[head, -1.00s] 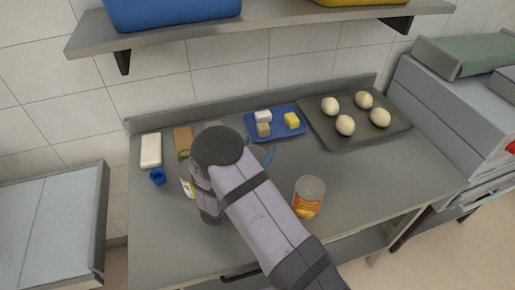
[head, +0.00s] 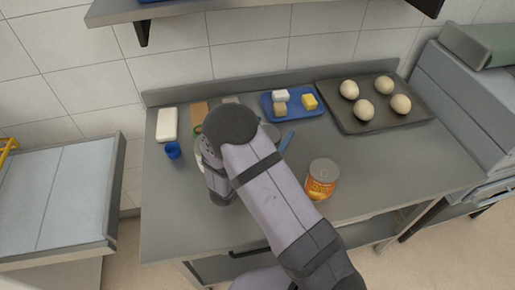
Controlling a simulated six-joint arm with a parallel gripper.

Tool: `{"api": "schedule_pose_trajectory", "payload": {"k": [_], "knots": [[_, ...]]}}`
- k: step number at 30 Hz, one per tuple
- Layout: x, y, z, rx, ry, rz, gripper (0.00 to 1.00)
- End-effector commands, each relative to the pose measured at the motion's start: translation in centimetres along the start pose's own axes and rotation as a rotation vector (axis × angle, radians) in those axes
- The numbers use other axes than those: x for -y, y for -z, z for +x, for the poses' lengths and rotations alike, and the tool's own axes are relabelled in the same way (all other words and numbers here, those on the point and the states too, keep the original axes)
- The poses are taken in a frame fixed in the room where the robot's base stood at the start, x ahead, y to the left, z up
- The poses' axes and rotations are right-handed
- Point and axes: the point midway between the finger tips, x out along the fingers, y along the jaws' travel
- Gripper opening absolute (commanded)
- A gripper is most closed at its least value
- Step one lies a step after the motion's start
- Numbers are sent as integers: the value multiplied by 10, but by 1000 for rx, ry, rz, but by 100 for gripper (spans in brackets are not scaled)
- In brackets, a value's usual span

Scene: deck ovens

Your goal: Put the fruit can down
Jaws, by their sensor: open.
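The fruit can (head: 320,182), with a grey metal top and an orange label, stands upright on the steel counter (head: 385,187), right of my arm. Nothing is touching it that I can see. My arm reaches over the counter from the lower right and bends down at its dark round joint, left of the can. My gripper's fingers are hidden behind the arm, so I see neither their opening nor what is beneath them.
A blue tray (head: 271,112) with small blocks and a dark baking tray (head: 335,112) with pale round pieces lie at the back. A white block (head: 167,124) and a blue cup (head: 172,150) are at left. A blue handle (head: 287,141) shows beside my arm. The front right counter is clear.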

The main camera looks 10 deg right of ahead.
Motion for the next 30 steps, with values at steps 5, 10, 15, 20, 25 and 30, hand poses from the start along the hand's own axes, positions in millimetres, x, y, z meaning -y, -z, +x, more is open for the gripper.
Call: {"api": "schedule_pose_trajectory", "payload": {"k": [5,10,15,20,25,30], "knots": [[2,-4,-32,0,6,1,84],[2,-3,-63,-1,6,2,84],[1,-2,-87,-1,5,2,84],[0,-1,-100,0,1,1,84],[0,0,-104,-1,0,1,84],[0,0,-104,-1,0,1,84]]}}
